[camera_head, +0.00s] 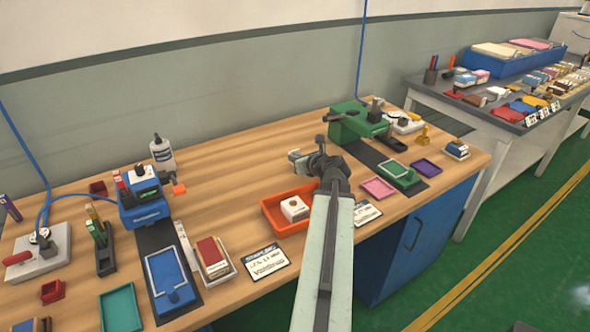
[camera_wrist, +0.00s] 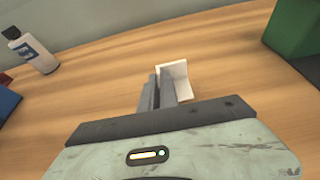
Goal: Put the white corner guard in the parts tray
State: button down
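The white corner guard (camera_wrist: 176,74) is a small L-shaped piece at my fingertips in the wrist view. In the head view it shows small and pale (camera_head: 296,157), just left of my gripper (camera_head: 314,158). The two grey fingers (camera_wrist: 160,88) are close together, with one thin wall of the guard seemingly pinched between their tips; the right finger hides part of it. Whether the guard touches the bench is unclear. An orange tray (camera_head: 268,213), likely the parts tray, lies nearer than my gripper and holds a white block (camera_head: 294,208).
A green vise-like fixture (camera_head: 358,122) stands to the right and a blue device (camera_head: 143,203) to the left. A white bottle (camera_head: 162,153) stands near the wall. Printed cards (camera_head: 266,261) lie in front of the tray. Bare wood surrounds the guard.

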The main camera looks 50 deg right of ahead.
notch_tip(320, 180, down, 2)
jog(key=shift+f+b, duration=0.25)
jog(key=shift+b, duration=0.25)
jog(key=shift+r, duration=0.2)
jog(key=shift+f, duration=0.1)
jog(key=c, duration=1.6)
grip_release()
